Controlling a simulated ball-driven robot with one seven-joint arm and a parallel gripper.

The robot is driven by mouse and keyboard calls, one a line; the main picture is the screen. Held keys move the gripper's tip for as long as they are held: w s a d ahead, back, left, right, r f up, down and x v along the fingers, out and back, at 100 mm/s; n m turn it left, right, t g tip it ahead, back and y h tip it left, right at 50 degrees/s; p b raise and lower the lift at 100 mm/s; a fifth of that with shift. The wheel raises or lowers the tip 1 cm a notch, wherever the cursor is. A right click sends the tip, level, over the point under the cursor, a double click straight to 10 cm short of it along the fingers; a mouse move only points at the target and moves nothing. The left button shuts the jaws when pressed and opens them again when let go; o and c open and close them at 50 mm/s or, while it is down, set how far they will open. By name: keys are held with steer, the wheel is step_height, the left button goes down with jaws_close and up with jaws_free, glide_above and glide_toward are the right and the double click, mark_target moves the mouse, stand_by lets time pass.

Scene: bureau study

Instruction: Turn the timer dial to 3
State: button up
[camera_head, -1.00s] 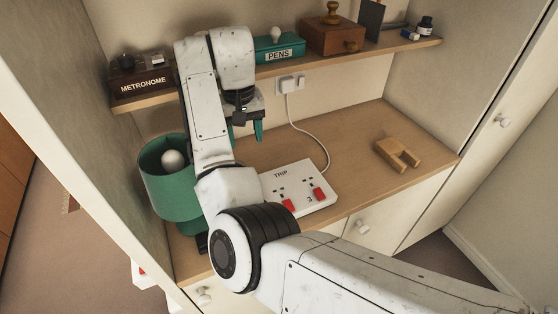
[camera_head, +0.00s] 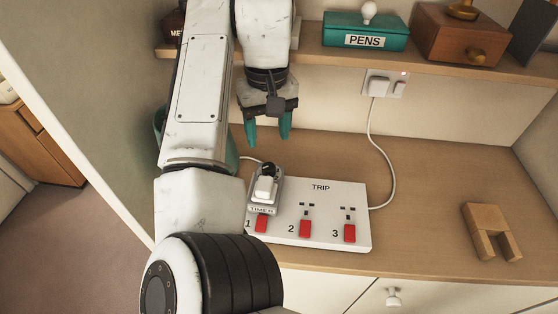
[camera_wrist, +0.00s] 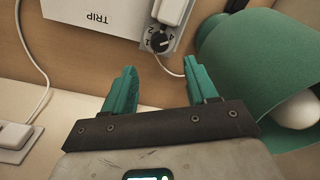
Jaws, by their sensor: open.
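The grey timer (camera_head: 261,203), labelled TIMER, is plugged into socket 1 of the white power strip (camera_head: 335,193) on the desk. A white plug sits on the timer. Its black dial (camera_head: 267,168) is at the back end; in the wrist view the dial (camera_wrist: 160,42) shows a pale mark and digits around it, too small to read the setting surely. My gripper (camera_head: 268,132) is open and empty, with teal fingers pointing down, above and behind the dial. In the wrist view my gripper (camera_wrist: 160,75) has the dial just beyond the gap between its fingertips, apart from them.
A green lamp (camera_wrist: 240,60) stands close beside the timer. The shelf above holds a PENS box (camera_head: 365,32) and a wooden box (camera_head: 462,35). A wooden forked block (camera_head: 490,230) lies on the right; desk between is clear.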

mark_target(269, 166)
step_height(269, 166, down, 9)
steer(key=shift+f+b, duration=0.1)
steer(key=shift+b, duration=0.3)
steer(key=c, duration=1.1)
